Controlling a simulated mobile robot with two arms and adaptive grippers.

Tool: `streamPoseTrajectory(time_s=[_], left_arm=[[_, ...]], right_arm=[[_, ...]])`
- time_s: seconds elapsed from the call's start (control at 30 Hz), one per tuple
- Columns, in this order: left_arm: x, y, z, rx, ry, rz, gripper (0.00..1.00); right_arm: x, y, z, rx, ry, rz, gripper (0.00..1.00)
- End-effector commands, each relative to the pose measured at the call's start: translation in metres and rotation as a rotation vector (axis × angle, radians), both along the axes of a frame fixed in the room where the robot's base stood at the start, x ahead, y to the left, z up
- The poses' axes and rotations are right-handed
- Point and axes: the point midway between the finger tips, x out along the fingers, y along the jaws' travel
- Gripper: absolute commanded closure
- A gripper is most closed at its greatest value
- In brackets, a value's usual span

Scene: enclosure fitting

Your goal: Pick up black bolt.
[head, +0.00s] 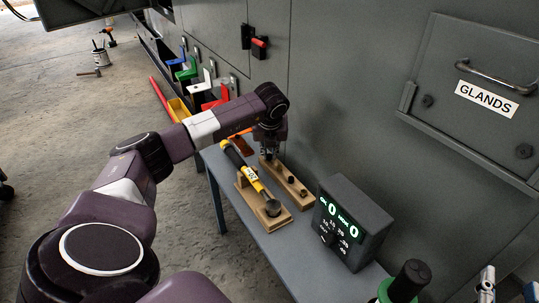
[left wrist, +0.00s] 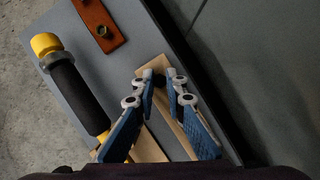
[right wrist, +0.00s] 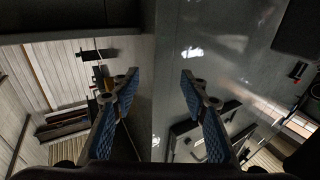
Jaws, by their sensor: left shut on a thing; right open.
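A pale wooden strip (head: 292,187) with small dark bolts in it lies on the grey side table. My left gripper (head: 268,155) reaches down over its far end. In the left wrist view my left gripper (left wrist: 160,74) is shut, with a dark bolt (left wrist: 158,78) between its fingertips, at the end of the wooden strip (left wrist: 170,107). The bolt is mostly hidden by the fingers, and I cannot tell if it is clear of the strip. My right gripper (right wrist: 159,76) is open and empty, away from the table in the right wrist view.
A yellow and black torque tool (head: 243,165) rests on a wooden stand (head: 275,219) beside the strip. An orange-brown block (left wrist: 100,22) with a nut lies beyond. A black display box (head: 352,222) stands nearer. The grey cabinet wall (head: 345,110) borders the table.

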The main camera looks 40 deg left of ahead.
Motion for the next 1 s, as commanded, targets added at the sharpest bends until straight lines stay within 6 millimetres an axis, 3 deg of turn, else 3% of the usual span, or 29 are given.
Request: streamPoseTrajectory(time_s=[0.13, 0.27, 0.47, 0.67, 1.0], left_arm=[[0.001, 0.0, 0.007, 0.0, -0.002, 0.001, 1.0], [0.001, 0.001, 0.02, 0.0, -0.002, 0.001, 1.0], [0.001, 0.0, 0.054, 0.001, -0.005, 0.0, 1.0], [0.001, 0.0, 0.094, 0.0, -0.004, 0.0, 1.0], [0.001, 0.0, 0.158, 0.0, -0.003, 0.0, 1.0]], right_arm=[[0.0, 0.0, -0.003, -0.005, 0.021, -0.001, 0.59], [-0.001, -0.005, -0.025, -0.03, 0.112, -0.008, 0.59], [-0.011, -0.012, -0.065, -0.076, 0.299, -0.02, 0.59], [-0.035, -0.025, -0.114, -0.133, 0.536, -0.035, 0.59], [-0.101, -0.05, -0.177, -0.217, 0.915, -0.06, 0.59]])
